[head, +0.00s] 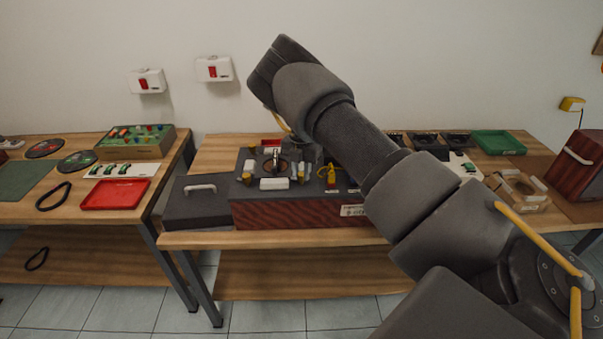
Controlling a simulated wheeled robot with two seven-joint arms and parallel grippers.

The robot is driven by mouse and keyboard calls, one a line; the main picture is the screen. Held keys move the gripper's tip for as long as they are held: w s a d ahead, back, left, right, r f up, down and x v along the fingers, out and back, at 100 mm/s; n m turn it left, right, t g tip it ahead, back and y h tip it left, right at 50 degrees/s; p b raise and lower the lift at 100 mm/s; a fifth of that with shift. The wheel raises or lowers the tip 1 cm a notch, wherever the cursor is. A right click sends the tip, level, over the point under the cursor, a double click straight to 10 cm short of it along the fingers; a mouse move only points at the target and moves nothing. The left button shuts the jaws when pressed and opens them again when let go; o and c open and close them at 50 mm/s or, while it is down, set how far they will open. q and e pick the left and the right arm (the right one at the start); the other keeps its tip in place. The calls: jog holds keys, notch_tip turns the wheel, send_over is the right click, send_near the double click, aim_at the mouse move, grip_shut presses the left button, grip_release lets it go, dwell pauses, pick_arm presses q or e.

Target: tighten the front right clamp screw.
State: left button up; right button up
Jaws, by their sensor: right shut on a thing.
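A hi-fi unit with a dark grey top and a red-brown wood front (285,214) sits on the middle bench. Small yellow knobs stand on its top, one at the front left (246,178). Another, the front right clamp screw (300,178), is beside the white block. My right arm comes in from the right, arches over the bench and reaches down behind itself to the unit. My right gripper (300,165) is shut at that screw; its fingertips are small and hard to make out. The back right of the top is hidden by my arm. My left gripper is out of view.
A dark grey lid with a pale handle (190,207) lies left of the unit. A yellow and red part (328,174) stands close to my gripper's right. A green tray (498,143) is at the back right. A red tray (114,194) is on the left bench.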

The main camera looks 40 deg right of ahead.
aim_at(301, 174)
jog(key=m, duration=0.5)
jog(key=shift+w+r, duration=0.1)
dwell(0.5)
jog(key=o, duration=1)
jog(key=shift+r+b, duration=1.25)
jog(key=shift+r, duration=4.1)
